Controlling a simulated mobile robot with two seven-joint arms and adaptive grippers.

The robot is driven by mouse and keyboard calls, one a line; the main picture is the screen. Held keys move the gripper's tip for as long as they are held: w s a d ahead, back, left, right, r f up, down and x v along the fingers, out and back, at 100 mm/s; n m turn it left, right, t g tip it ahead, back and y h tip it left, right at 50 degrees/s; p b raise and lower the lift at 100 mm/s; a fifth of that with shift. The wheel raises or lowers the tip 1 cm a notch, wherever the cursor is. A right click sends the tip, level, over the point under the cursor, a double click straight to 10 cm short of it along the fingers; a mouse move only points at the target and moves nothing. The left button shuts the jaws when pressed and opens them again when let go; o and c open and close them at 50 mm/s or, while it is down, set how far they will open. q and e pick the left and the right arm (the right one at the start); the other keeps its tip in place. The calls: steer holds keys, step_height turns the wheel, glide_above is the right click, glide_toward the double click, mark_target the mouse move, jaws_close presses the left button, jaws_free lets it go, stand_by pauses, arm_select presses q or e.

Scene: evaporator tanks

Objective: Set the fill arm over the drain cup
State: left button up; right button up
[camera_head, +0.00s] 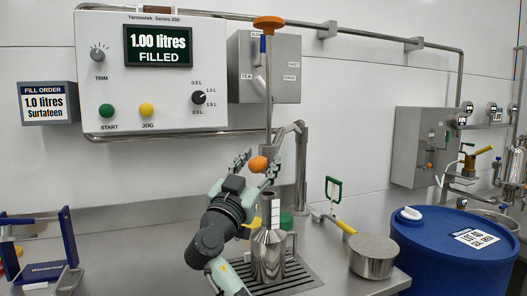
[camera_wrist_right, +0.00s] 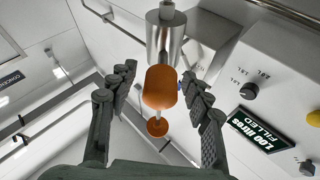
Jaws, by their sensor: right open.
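The fill arm's steel nozzle (camera_head: 268,120) hangs in front of the panel, joined to a bent steel post (camera_head: 302,165) on its right. An orange ball handle (camera_head: 258,164) sits low on it; the wrist view shows this handle (camera_wrist_right: 160,87) below a steel cylinder. My right gripper (camera_head: 256,163) is open, with one finger on each side of the handle; I cannot tell whether they touch it. A round steel pot (camera_head: 373,256), possibly the drain cup, stands at the counter's right. A steel can (camera_head: 268,252) stands below the nozzle. My left gripper is out of view.
The can stands on a slotted drip grate (camera_head: 305,283). A blue drum (camera_head: 440,260) stands at right. The panel display (camera_head: 158,47) reads 1.00 litres filled.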

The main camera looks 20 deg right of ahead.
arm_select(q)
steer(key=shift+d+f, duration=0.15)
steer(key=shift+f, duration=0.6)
arm_select(e)
steer(key=shift+x, duration=1.2)
jaws_close()
